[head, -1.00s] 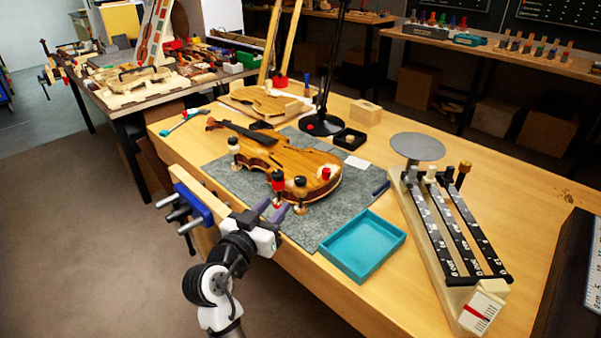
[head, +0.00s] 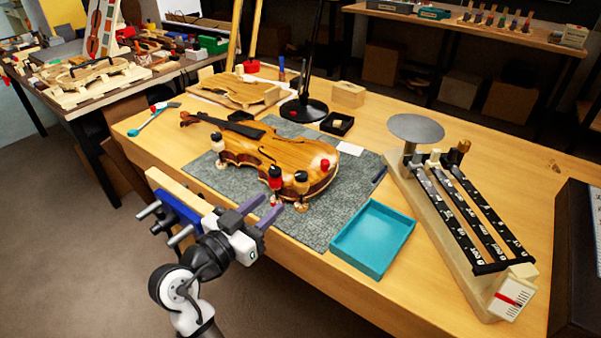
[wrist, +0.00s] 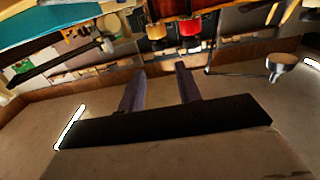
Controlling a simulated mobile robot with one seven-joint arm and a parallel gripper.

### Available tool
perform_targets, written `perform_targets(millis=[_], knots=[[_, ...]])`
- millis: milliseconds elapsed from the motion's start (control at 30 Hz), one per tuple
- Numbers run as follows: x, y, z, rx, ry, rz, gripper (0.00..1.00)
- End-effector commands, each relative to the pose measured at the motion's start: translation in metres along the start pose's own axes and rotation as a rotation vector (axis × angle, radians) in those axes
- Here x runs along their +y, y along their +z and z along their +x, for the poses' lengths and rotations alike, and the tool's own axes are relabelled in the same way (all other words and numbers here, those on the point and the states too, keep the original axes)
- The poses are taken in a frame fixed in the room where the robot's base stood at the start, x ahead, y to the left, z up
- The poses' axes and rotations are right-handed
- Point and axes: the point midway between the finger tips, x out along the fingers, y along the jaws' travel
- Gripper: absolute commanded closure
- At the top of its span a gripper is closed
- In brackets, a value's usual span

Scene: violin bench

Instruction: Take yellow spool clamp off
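The violin (head: 262,150) lies on a grey mat with several spool clamps on its edge. The clamp I take as the yellow spool clamp (head: 301,187) is at its near right end, dark-topped in the head view; its pale yellow spool (wrist: 155,31) shows in the wrist view. A red spool clamp (head: 275,180) stands close beside it, also in the wrist view (wrist: 190,27). My gripper (head: 271,203) is open and empty at the bench's front edge, short of both clamps. Its two purple fingers are apart in the wrist view (wrist: 160,70).
A teal tray (head: 345,262) lies right of the mat, with a beam scale (head: 407,200) farther right. Another clamp (head: 218,150) is on the violin's left side. A blue vise (head: 175,207) is on the bench front, close to my arm. A lamp base (head: 303,110) stands behind.

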Motion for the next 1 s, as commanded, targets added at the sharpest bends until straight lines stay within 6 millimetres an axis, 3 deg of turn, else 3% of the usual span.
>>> perform_targets(millis=[300, 500, 700, 1000], knots=[[0.002, -0.003, 0.068, -0.001, 0.005, -0.001, 0.66], [0.001, -0.002, 0.103, 0.0, 0.002, 0.001, 0.66], [0.0, -0.001, 0.12, 0.0, 0.0, 0.001, 0.66], [0.0, 0.0, 0.123, 0.0, -0.001, 0.001, 0.66]])
